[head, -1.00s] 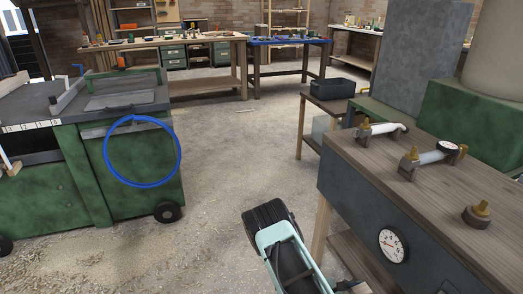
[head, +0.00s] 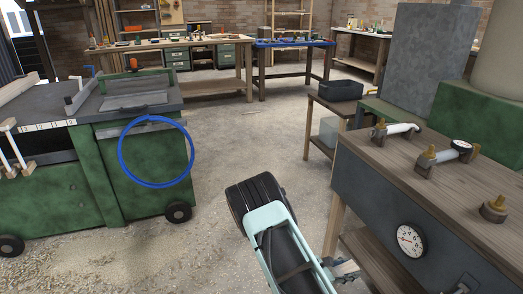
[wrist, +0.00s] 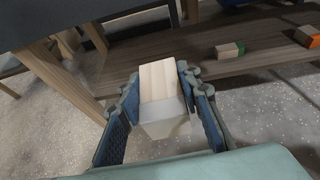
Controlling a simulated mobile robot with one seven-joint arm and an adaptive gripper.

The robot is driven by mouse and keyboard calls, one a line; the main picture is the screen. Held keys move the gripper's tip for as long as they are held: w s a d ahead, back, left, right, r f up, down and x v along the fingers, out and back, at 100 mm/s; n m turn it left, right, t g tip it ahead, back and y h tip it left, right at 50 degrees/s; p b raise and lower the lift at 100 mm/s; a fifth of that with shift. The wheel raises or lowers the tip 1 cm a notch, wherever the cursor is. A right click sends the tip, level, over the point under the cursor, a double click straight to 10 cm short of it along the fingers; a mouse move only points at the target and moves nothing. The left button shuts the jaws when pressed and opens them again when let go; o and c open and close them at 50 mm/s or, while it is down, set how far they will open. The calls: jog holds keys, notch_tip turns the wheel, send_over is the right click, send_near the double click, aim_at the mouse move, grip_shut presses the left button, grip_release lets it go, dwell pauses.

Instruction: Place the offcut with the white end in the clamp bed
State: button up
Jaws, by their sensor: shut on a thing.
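My gripper (wrist: 160,115) has its two blue-grey fingers on either side of a light wooden offcut (wrist: 158,75) in the wrist view. The offcut's whitish end faces the camera, and its bare wood points away over a wooden shelf. The gripper is shut on it. In the head view, my gripper (head: 345,270) is low, beside the front leg of the right-hand bench, and partly hidden. I cannot make out a clamp bed for certain in either view.
An offcut with a green end (wrist: 229,50) and one with an orange end (wrist: 308,37) lie on the low shelf (wrist: 130,70). The bench (head: 440,180) carries brass-knobbed fittings. A green machine (head: 150,165) with a blue hoop stands left. Open floor (head: 250,150) lies between.

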jog(key=s+a+r+n+t+y, duration=0.1)
jog(key=a+r, duration=0.4)
jog(key=r, duration=0.4)
jog(key=s+a+r+n+t, duration=0.1)
jog(key=a+r, duration=0.4)
jog(key=r, duration=0.4)
jog(key=s+a+r+n+t+y, duration=0.1)
jog(key=a+r, duration=0.4)
jog(key=r, duration=0.4)
notch_tip(320, 180, up, 26)
jog(key=p, duration=3.2)
jog(key=shift+d+p, duration=0.2)
jog(key=shift+p, duration=0.2)
jog(key=shift+w, duration=0.1)
